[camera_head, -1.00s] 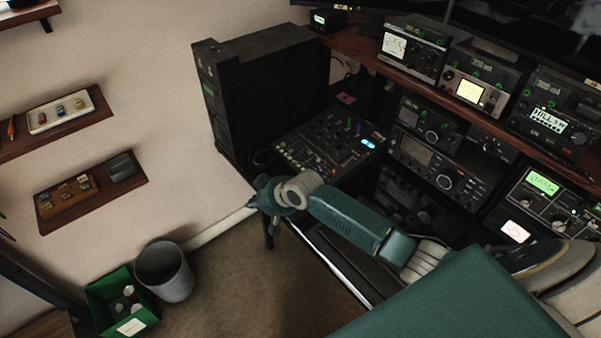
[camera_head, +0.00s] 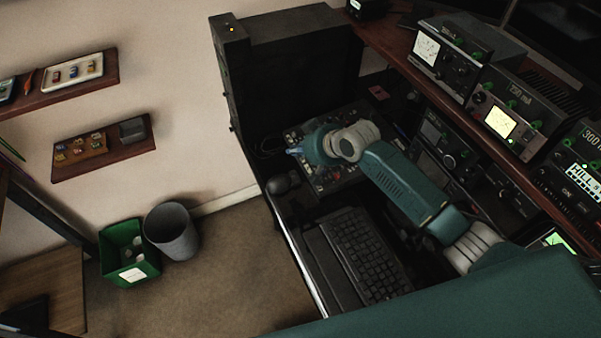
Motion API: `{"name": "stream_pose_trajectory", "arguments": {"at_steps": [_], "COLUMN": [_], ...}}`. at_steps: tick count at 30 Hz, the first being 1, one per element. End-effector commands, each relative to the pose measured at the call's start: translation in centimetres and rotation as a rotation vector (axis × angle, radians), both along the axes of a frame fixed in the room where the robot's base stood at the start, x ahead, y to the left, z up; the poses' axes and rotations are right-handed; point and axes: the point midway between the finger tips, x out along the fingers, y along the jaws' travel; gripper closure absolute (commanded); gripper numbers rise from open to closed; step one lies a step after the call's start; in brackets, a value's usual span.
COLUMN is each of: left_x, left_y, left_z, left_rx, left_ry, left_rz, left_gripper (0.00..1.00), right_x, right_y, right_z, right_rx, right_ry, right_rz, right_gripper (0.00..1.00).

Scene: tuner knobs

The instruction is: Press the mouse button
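A dark mouse (camera_head: 283,183) lies on the left end of the desk, close to the desk's front edge. My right gripper (camera_head: 294,151) shows at the end of my green and grey arm, over the mixer panel. In the picture it is just above and right of the mouse, and apart from it. The gripper is small and mostly hidden by the wrist, so its fingers cannot be made out. The mouse's buttons are too dark to tell apart. My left gripper is not in view.
A black keyboard (camera_head: 365,255) lies right of the mouse. A black computer tower (camera_head: 300,70) stands behind. Radio units (camera_head: 500,115) fill the shelf at right. A grey bin (camera_head: 171,232) and a green box (camera_head: 128,255) stand on the floor; carpet between them and the desk is clear.

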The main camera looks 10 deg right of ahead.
Motion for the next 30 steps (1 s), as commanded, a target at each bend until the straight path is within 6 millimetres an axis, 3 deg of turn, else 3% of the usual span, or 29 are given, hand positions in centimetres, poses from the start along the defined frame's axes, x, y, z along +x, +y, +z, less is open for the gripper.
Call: {"name": "stream_pose_trajectory", "arguments": {"at_steps": [11, 26, 30], "left_x": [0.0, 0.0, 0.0], "left_y": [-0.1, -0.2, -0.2], "left_z": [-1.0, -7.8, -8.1], "left_rx": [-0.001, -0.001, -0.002], "left_ry": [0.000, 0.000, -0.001], "left_rz": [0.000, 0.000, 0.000], "left_gripper": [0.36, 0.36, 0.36], "right_x": [0.0, 0.0, 0.0], "right_y": [-0.1, -0.1, -0.1], "right_z": [-0.9, -7.0, -8.3], "right_rx": [-0.001, -0.002, -0.001], "right_ry": [0.000, -0.001, 0.001], "right_rz": [-0.001, -0.001, -0.002], "right_gripper": [1.00, 1.00, 1.00]}}
